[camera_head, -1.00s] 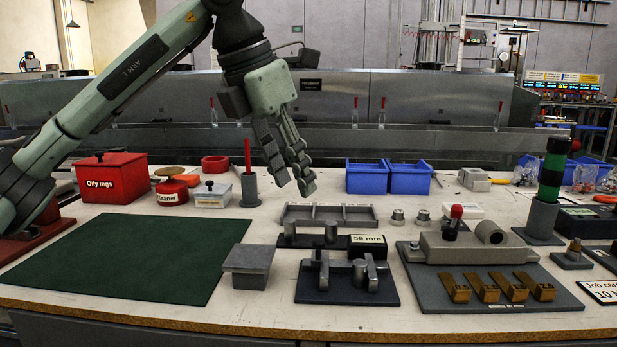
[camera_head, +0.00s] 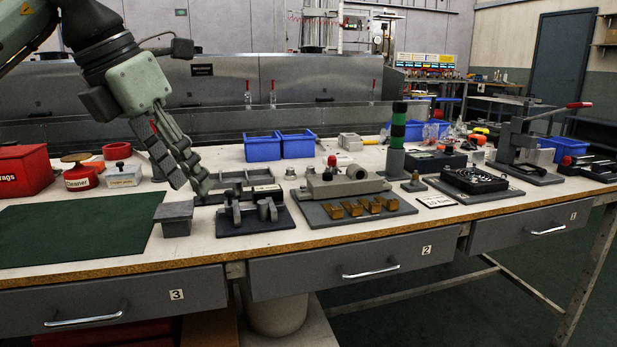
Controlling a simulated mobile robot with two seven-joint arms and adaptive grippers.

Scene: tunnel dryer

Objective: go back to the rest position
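My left gripper (camera_head: 190,184) hangs down from the upper left, its two fingers apart with nothing between them. Its fingertips show in front of the grey divided tray (camera_head: 236,179), near a small grey block-shaped stand (camera_head: 175,218). I cannot tell its exact height above the bench. My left arm (camera_head: 98,45) runs out of the picture at the upper left. My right gripper is not in view.
The bench (camera_head: 112,262) holds a green mat (camera_head: 75,232), red containers, a fixture plate (camera_head: 375,217) with brass blocks, blue bins (camera_head: 263,148), a green-black column (camera_head: 397,135) and a lever press (camera_head: 520,145). Drawers (camera_head: 345,262) line its front. Floor at right is open.

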